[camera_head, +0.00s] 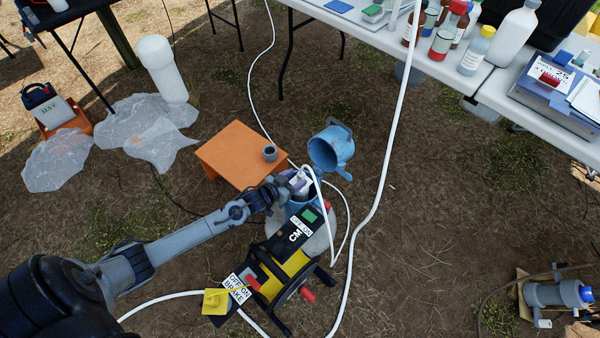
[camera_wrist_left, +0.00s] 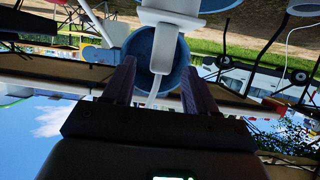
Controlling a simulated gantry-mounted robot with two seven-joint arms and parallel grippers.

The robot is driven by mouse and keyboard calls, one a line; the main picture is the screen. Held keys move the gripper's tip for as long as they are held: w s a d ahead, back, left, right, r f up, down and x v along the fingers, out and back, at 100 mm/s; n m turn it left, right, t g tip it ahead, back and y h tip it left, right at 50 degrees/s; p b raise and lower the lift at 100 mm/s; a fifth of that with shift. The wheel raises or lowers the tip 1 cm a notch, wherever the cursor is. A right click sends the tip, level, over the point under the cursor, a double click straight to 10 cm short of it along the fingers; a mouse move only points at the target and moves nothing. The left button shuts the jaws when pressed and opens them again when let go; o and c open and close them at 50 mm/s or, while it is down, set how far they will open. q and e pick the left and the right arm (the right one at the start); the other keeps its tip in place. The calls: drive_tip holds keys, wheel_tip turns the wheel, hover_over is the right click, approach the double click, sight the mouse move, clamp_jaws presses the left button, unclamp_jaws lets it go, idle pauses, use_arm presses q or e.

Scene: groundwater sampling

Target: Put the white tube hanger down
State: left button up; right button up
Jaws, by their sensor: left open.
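The white tube hanger (camera_wrist_left: 164,48) is a pale block with a narrower lower part, upright in the left wrist view between and just beyond my fingertips. In the head view a small white piece that looks like it (camera_head: 301,183) sits at the well top, partly hidden by my gripper. My left gripper (camera_head: 292,188) is open around or just behind the hanger; its two dark fingers (camera_wrist_left: 156,85) stand apart, with gaps to the hanger's narrow part. A blue round rim (camera_wrist_left: 144,45) lies behind the hanger. My right gripper is not in view.
A blue open well cap (camera_head: 331,148) stands beside the gripper. The yellow and black reel (camera_head: 288,262) is close in front. An orange low table (camera_head: 238,158) with a small grey cup (camera_head: 270,153) is to the left. White tubing (camera_head: 372,210) loops through the area.

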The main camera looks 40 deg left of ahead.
use_arm(q)
drive_tip(key=p+v, duration=0.3)
drive_tip(key=v, duration=0.5)
drive_tip(key=s+d+r+g+y+p, duration=0.1)
drive_tip(key=s+d+r+g+p, duration=0.4)
drive_tip(key=d+r+p, duration=0.65)
drive_tip(key=s+d+r+m+g+p, duration=0.15)
drive_tip(key=s+r+p, duration=0.25)
drive_tip(key=s+r, duration=0.55)
drive_tip(key=s+d+r+g+p, duration=0.2)
drive_tip(key=s+r+g+p, duration=0.3)
drive_tip(key=r, duration=0.7)
wheel_tip(320, 180, up, 36)
drive_tip(key=t+p, duration=0.1)
drive_tip(key=p, duration=3.4)
drive_tip(key=shift+s+d+t, duration=0.15)
drive_tip(key=shift+d+t, duration=0.05)
drive_tip(key=shift+t, duration=0.15)
